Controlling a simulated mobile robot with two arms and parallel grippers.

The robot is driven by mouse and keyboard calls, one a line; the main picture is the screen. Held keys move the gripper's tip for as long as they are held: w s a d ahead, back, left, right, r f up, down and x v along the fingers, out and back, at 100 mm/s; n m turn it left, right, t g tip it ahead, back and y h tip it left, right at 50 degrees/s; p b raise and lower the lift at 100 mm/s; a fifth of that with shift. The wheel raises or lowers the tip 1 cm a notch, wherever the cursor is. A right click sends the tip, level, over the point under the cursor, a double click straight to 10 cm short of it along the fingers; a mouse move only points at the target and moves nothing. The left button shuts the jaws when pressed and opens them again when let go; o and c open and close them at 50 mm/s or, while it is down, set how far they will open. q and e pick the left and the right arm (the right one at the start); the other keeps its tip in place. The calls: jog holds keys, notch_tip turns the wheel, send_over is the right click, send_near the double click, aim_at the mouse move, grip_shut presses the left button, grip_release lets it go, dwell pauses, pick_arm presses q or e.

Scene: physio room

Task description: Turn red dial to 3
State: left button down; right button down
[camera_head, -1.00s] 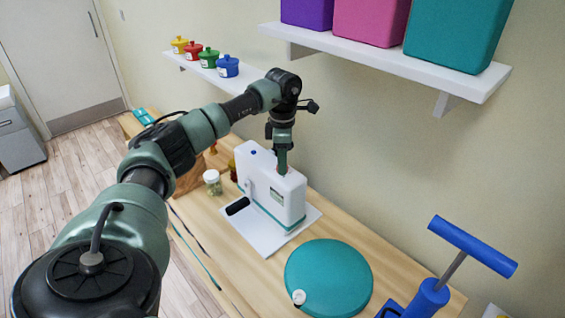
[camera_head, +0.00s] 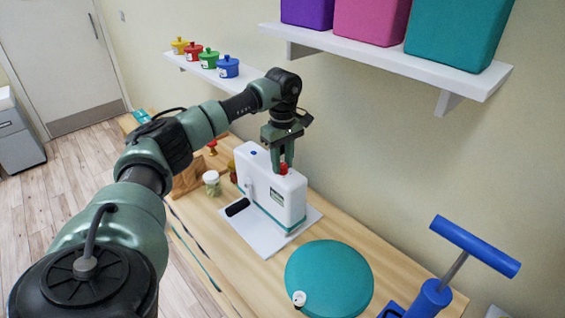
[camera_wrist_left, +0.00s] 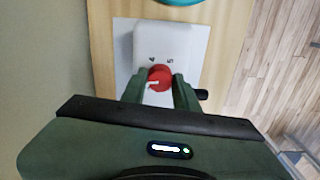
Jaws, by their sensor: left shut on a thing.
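The red dial (camera_head: 283,169) sits on top of a white machine (camera_head: 289,201) on the wooden table. In the left wrist view the red dial (camera_wrist_left: 160,77) has a white pointer mark toward its lower left, and the numbers 4 and 5 show on the white top beyond it. The other numbers are hidden. My left gripper (camera_head: 282,170) points down from above with its fingers on either side of the dial; it also shows in the left wrist view (camera_wrist_left: 160,88), shut on the dial. My right gripper is in neither view.
A teal round cushion (camera_head: 329,279) and a blue T-handled pump (camera_head: 455,262) stand to the right. A small jar (camera_head: 212,183) is left of the machine. A wall shelf (camera_head: 385,62) with coloured boxes is above, another shelf (camera_head: 215,73) with small pots behind.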

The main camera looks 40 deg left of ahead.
pick_arm(q)
jog(key=shift+r+m, duration=0.15)
jog(key=shift+m, duration=0.65)
jog(key=shift+w, duration=0.1)
jog(key=c, duration=1.1)
grip_release()
jog(key=shift+o, duration=0.2)
